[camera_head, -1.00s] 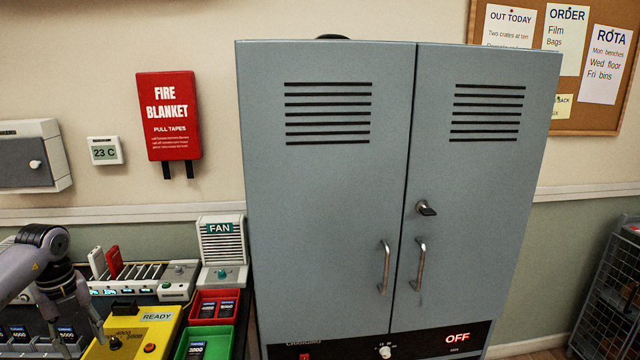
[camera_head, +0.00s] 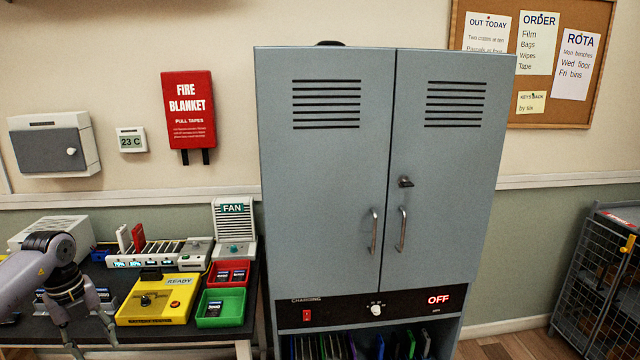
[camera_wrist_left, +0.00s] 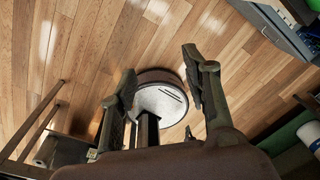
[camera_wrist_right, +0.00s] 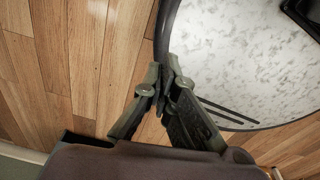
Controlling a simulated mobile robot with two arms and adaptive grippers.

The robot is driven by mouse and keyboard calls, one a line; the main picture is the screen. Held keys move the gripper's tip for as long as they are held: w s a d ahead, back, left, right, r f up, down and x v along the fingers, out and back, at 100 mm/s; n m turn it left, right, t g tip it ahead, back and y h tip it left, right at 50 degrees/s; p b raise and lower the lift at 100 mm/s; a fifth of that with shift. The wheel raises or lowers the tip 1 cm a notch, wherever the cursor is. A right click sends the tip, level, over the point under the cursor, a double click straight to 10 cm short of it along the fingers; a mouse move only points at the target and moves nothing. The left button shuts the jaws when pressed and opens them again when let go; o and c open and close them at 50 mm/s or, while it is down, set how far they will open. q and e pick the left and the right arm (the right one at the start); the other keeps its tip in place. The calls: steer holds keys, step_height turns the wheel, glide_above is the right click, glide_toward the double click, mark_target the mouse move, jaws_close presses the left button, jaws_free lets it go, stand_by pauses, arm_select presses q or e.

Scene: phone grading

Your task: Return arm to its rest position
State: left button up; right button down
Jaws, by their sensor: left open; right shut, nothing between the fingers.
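My left arm (camera_head: 40,265) comes in from the left in the head view. Its gripper (camera_head: 92,340) points down in front of the workbench's left part. In the left wrist view the left gripper (camera_wrist_left: 157,75) is open and empty, with its fingers apart above the wooden floor. My own round base shows between and below those fingers. My right gripper (camera_wrist_right: 162,80) shows only in the right wrist view. It is shut with nothing between its fingers, close to the pale round top of my base. The right arm is out of the head view.
A grey charging cabinet (camera_head: 325,190) with closed doors stands in the middle. Left of it, the bench holds a yellow battery tester (camera_head: 158,299), a green tray (camera_head: 220,307), a red tray (camera_head: 229,273) and a fan unit (camera_head: 234,222). A wire cage (camera_head: 597,260) stands at right.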

arm_select(q)
steer(key=w+d+f+n+t+h, duration=0.25)
steer(key=d+f+t+h, duration=0.2)
steer(key=d+f, duration=0.8)
steer(key=w+d+f+n+t+h, duration=0.25)
steer(key=d+f+h, duration=0.35)
steer(key=d+f, duration=0.6)
steer(key=s+a+f+n+t+y, duration=0.1)
steer(key=s+a+f+n+y, duration=0.1)
steer(key=s+f+n+y, duration=0.65)
steer(key=s+a+f+n+t+y, duration=0.15)
steer(key=s+f+n, duration=0.35)
steer(key=s+f, duration=0.8)
steer(key=s+d+f+n+g, duration=0.1)
steer(key=s+f+g, duration=0.3)
steer(key=s, duration=1.2)
steer(key=s+d+f+n+g+y, duration=0.1)
steer(key=s+f+n+g, duration=0.3)
steer(key=s, duration=1.2)
step_height(320, 180, down, 5)
steer(key=shift+r+g, duration=0.1)
steer(key=shift+g, duration=0.35)
arm_select(e)
steer(key=shift+w, duration=0.7)
